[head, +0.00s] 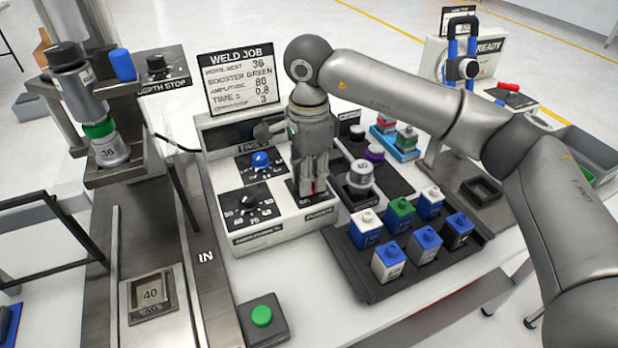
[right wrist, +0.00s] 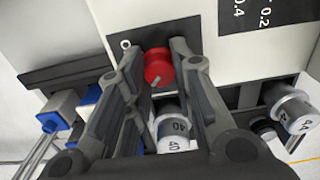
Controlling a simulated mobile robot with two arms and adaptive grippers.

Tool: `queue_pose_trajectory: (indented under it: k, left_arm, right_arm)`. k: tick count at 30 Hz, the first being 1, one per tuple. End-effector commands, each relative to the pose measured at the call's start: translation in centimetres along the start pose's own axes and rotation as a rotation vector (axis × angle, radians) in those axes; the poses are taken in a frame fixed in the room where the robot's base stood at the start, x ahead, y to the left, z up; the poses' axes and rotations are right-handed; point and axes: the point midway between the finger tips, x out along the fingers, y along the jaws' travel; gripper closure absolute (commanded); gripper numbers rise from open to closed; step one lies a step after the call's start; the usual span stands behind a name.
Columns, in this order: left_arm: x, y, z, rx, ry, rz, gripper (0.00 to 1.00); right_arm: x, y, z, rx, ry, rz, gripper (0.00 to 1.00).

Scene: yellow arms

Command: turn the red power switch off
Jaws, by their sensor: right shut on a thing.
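The red power switch (right wrist: 158,66) is a round red knob on the white front panel, seen in the right wrist view. In the head view only a small bit of red shows at my fingertips; the rest is hidden behind them. My right gripper (head: 311,190) points down at the right part of the white control box (head: 283,226). In the right wrist view its fingers (right wrist: 158,72) stand on either side of the knob and are shut on it. A "O" mark shows on the panel left of the knob. My left gripper is not in view.
Black dials with a blue knob (head: 261,162) sit left of my gripper. A black tray (head: 372,292) of blue, white and green blocks stands to the right. A green button (head: 262,315) is at the front. A WELD JOB sign (head: 239,82) stands behind.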

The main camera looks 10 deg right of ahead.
Motion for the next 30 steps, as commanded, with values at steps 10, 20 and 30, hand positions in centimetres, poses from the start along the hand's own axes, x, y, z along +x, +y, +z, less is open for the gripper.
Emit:
queue_pose_trajectory:
  k: [10, 20, 30]
  left_arm:
    - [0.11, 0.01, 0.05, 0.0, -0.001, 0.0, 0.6]
    - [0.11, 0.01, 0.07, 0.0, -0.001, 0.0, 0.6]
    - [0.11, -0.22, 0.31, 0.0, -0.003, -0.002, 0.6]
  right_arm:
    - [-0.15, -0.07, 0.0, -0.018, 0.0, -0.003, 1.0]
    - [-0.12, -0.06, 0.0, -0.017, 0.0, -0.003, 0.57]
    - [-0.15, -0.03, 0.0, -0.016, 0.0, -0.001, 0.54]
